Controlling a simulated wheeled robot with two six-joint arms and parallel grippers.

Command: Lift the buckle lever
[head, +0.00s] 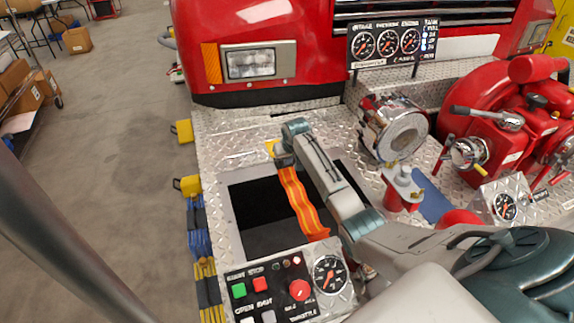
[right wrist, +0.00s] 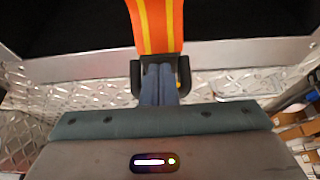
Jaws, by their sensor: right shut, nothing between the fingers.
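An orange strap with yellow stripes (head: 299,199) runs across a dark recess in the diamond-plate bumper, and it also shows at the top of the right wrist view (right wrist: 156,25). At its far end is the dark buckle (right wrist: 136,80); its two side pieces stand on either side of my fingers. My right gripper (head: 285,160) is at this far end of the strap, and in the right wrist view its fingers (right wrist: 160,82) are together and empty. They hide most of the buckle, and the lever cannot be made out clearly. My left gripper is not in view.
A control panel (head: 285,285) with buttons and a gauge stands at the near end of the recess. A chrome pump inlet (head: 395,130) and red valve gear (head: 510,130) are to the right. Yellow brackets (head: 188,186) line the bumper's left edge.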

